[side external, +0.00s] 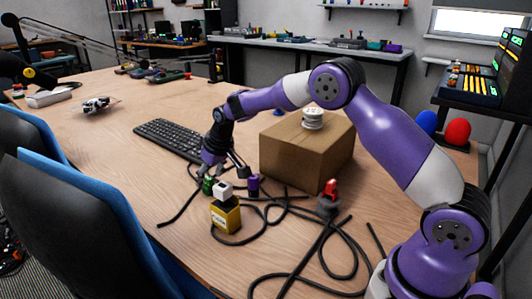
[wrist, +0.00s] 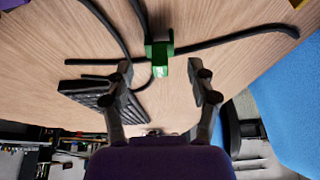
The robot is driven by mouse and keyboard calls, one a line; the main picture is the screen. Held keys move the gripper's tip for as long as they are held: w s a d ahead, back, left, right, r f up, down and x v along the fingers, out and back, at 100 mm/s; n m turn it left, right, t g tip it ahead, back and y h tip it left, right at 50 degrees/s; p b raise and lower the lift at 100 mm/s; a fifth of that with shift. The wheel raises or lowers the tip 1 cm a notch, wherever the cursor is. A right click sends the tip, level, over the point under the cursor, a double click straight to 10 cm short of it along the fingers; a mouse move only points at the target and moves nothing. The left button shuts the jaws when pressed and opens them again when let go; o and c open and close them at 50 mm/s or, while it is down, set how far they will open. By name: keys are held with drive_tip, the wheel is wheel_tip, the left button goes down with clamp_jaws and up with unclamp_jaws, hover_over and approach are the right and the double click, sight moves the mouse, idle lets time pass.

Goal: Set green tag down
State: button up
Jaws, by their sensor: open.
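The green tag (side external: 208,185) is a small green clip on a black cable, low over the wooden table in the side view. In the wrist view the green tag (wrist: 159,57) sits ahead of my fingertips, between their lines, with the dark cable running through it. My gripper (side external: 222,168) points down just above the tag in the side view. In the wrist view my gripper (wrist: 163,70) is open, with a finger on each side of the tag and a gap to the right finger. Whether the left finger touches the cable I cannot tell.
A white tag (side external: 222,190) on a yellow box (side external: 226,215), a purple tag (side external: 252,185) and a red tag (side external: 330,190) are nearby. A cardboard box (side external: 300,150) stands right of my gripper. A keyboard (side external: 172,138) lies behind. Loose black cables cover the front table.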

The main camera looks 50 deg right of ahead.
drive_tip(key=s+a+f+v, duration=0.1)
drive_tip(key=s+v, duration=0.1)
drive_tip(key=v, duration=0.7)
drive_tip(key=s+f+v, duration=0.1)
drive_tip(key=s+v, duration=0.1)
drive_tip(key=v, duration=0.6)
drive_tip(key=s+a+t, duration=0.1)
drive_tip(key=s, duration=1.7)
drive_tip(key=shift+s, duration=0.25)
